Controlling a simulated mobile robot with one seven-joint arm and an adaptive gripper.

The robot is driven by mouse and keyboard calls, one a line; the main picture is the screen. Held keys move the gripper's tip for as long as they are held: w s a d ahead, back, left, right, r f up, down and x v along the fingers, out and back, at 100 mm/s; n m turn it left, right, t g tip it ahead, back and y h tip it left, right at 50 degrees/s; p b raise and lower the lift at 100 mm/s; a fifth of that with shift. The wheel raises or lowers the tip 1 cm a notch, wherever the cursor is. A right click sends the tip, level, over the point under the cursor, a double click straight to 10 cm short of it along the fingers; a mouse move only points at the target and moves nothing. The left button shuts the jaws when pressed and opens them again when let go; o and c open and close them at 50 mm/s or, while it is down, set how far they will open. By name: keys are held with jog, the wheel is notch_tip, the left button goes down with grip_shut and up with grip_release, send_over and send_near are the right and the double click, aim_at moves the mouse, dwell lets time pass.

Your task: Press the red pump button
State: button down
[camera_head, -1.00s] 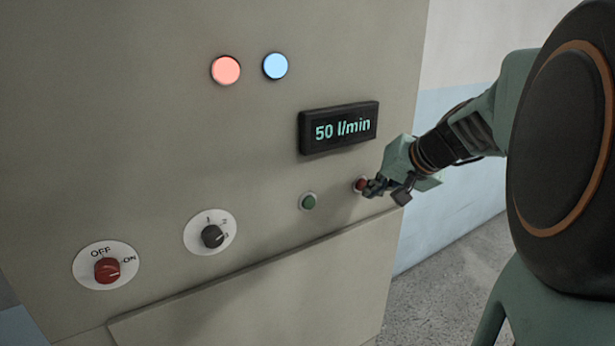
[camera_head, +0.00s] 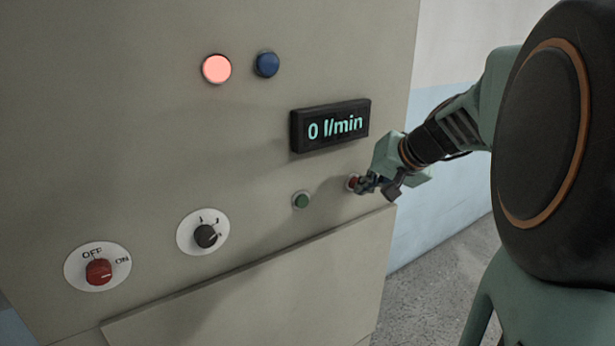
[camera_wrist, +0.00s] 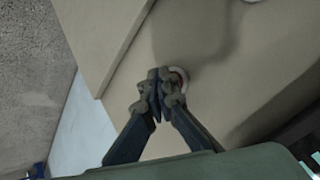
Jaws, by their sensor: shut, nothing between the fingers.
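The red pump button (camera_head: 352,182) sits on the beige panel at the right, below the display and right of the green button. My gripper (camera_head: 366,186) is shut and empty, with its fingertips at the red button and partly covering it. They look to be touching it. In the wrist view my gripper's closed fingertips (camera_wrist: 160,82) overlap the button's pale ring (camera_wrist: 181,76). The red face is mostly hidden there. The display (camera_head: 331,125) reads 0 l/min.
A green button (camera_head: 301,200) is just left of my gripper. A dark selector knob (camera_head: 206,236) and a red OFF/ON knob (camera_head: 98,271) are at the lower left. Above are a lit red lamp (camera_head: 216,69) and a dark blue lamp (camera_head: 267,64). A ledge (camera_head: 250,266) protrudes below.

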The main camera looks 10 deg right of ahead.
jog(key=shift+s+d+b, duration=0.3)
jog(key=shift+s+b, duration=0.2)
jog(key=shift+s, duration=0.25)
